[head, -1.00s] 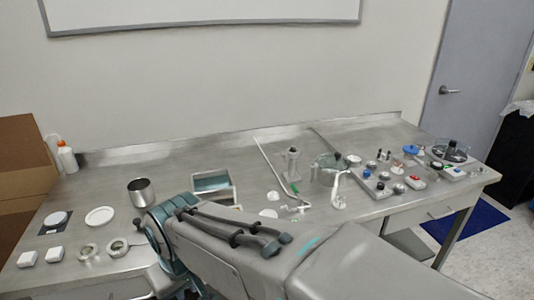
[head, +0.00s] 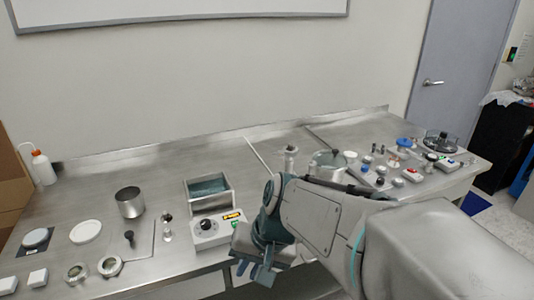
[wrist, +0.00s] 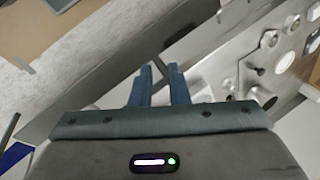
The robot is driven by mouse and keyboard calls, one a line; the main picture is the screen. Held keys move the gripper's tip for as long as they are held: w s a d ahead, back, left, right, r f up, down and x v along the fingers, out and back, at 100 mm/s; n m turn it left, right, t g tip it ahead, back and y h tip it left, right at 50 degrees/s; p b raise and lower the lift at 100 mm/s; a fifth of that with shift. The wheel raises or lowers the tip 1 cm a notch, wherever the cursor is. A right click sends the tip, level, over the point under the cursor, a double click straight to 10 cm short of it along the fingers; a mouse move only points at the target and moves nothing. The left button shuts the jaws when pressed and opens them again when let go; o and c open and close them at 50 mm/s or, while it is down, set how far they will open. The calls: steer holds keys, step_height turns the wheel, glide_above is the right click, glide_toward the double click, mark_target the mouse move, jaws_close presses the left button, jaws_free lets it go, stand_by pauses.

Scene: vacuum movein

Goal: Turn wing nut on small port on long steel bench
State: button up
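My gripper (head: 252,272) hangs in front of the bench's front edge, below the grey control box, with its fingers pointing down. In the wrist view my gripper (wrist: 160,68) has its two blue fingers a little apart, with nothing between them. The long steel bench (head: 150,175) runs along the wall. Two round metal fittings, a left one (head: 76,273) and a right one (head: 110,265), lie near its front left. A small upright metal fitting (head: 167,227) stands left of the control box. I cannot make out which fitting is the small port, and its wing nut is too small to tell.
The control box (head: 215,228) with an open tray (head: 207,190) behind it stands mid-bench. A steel cup (head: 130,202) and white dish (head: 86,232) are to the left. Several small parts crowd the right end. My arm hides part of the bench's middle front.

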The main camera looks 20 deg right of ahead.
steer(key=w+a+f+m+t+y+b, duration=0.1)
steer(key=w+a+m+t+y+b, duration=0.1)
steer(key=w+m+y, duration=0.35)
steer(key=m+t+h+b, duration=0.7)
steer(key=m+t, duration=0.7)
steer(key=m, duration=1.1)
glide_toward(282, 157)
steer(key=shift+h, duration=0.45)
steer(key=s, duration=0.2)
steer(key=s+r, duration=0.1)
steer(key=s, duration=0.1)
steer(key=s+p, duration=0.1)
steer(key=s, duration=0.1)
steer(key=shift+s+a+r, duration=0.2)
steer(key=shift+a+r, duration=0.05)
steer(key=shift+r, duration=0.05)
steer(key=shift+w+d+m, duration=0.2)
steer(key=shift+w+m, duration=0.05)
steer(key=w+p, duration=0.1)
steer(key=w, duration=1.2)
steer(key=shift+w+a+p, duration=0.15)
steer(key=shift+a+p, duration=0.15)
jaws_close()
